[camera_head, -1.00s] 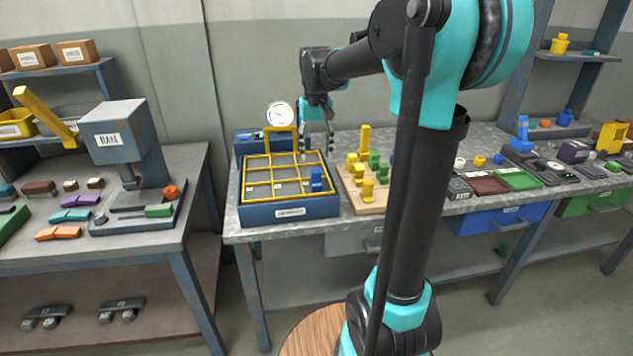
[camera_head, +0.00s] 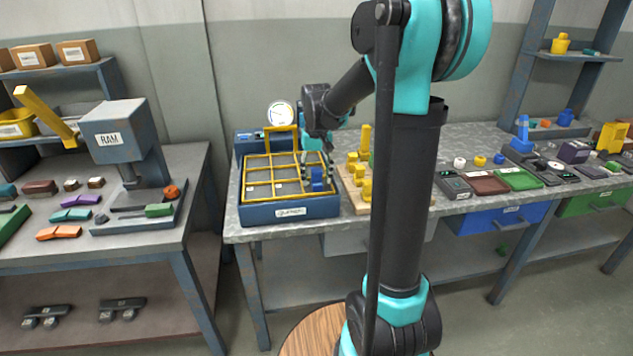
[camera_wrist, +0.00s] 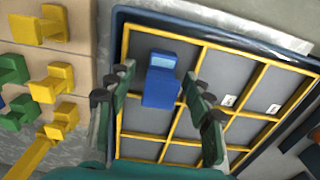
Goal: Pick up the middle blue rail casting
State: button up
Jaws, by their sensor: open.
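A blue rail casting (camera_head: 317,179) stands in a cell at the front right of a yellow-gridded preheat box (camera_head: 291,213). In the wrist view the blue casting (camera_wrist: 160,84) lies between my fingers, with its paler end face toward the top of the picture. My gripper (camera_head: 318,172) is open and low over the box, its fingers on either side of the casting. The wrist view shows the gripper (camera_wrist: 160,92) with a gap on both sides of the casting; I see no clear contact. No other blue casting shows in the grid.
A wooden board (camera_wrist: 60,88) with yellow and green castings stands beside the box, close to my fingers; my arm hides part of it in the head view. A gauge (camera_head: 280,114) and a yellow handle (camera_head: 281,131) rise at the box's back. Small white tags (camera_wrist: 228,100) lie in other cells.

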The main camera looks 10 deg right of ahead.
jog(key=shift+c, duration=0.3)
grip_shut()
jog(key=shift+r, duration=0.1)
